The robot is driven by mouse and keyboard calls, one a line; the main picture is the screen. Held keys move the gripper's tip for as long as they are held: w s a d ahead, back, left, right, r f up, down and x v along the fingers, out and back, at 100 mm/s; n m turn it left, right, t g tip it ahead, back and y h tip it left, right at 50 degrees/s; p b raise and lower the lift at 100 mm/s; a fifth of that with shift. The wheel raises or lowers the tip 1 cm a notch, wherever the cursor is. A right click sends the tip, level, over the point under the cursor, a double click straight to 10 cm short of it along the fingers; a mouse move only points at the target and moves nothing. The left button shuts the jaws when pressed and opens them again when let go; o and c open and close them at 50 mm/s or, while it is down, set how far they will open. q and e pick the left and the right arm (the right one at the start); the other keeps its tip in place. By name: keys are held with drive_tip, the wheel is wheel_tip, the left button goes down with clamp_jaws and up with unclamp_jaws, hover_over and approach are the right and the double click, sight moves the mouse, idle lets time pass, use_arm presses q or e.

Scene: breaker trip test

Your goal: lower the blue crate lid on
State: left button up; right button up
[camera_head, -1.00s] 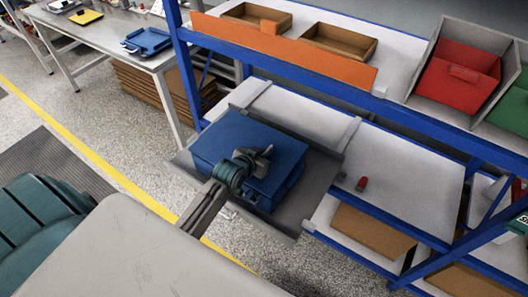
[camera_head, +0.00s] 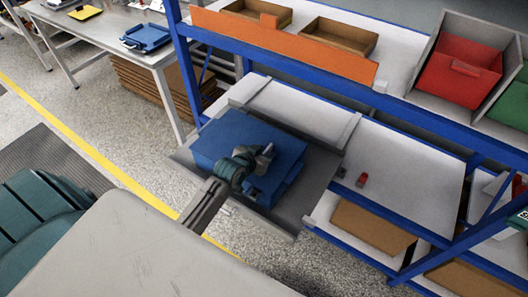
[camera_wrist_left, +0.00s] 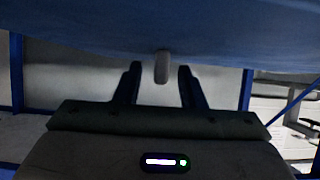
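The blue lid (camera_head: 232,132) shows as a flat blue panel over the blue crate (camera_head: 288,184), on a grey platform. The crate's side shows below the lid's right edge; I cannot tell whether the lid rests on it. My left gripper (camera_head: 262,160) is at the lid's near side, and its wrist hides part of lid and crate. In the left wrist view the lid (camera_wrist_left: 200,32) fills the top. The left gripper (camera_wrist_left: 159,80) has its fingers apart, with a small grey knob (camera_wrist_left: 162,67) between them and a gap on each side.
The grey platform (camera_head: 318,190) adjoins a blue-framed rack with a white shelf (camera_head: 410,185). A small red object (camera_head: 361,180) lies on that shelf. An orange board (camera_head: 280,50) and a red bin (camera_head: 460,75) are above. Open floor lies left.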

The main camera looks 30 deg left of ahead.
use_arm(q)
drive_tip(key=shift+s, duration=0.1)
drive_tip(key=b+v, duration=0.1)
drive_tip(key=v, duration=0.9)
drive_tip(key=shift+s+r, duration=0.25)
drive_tip(key=shift+s, duration=0.1)
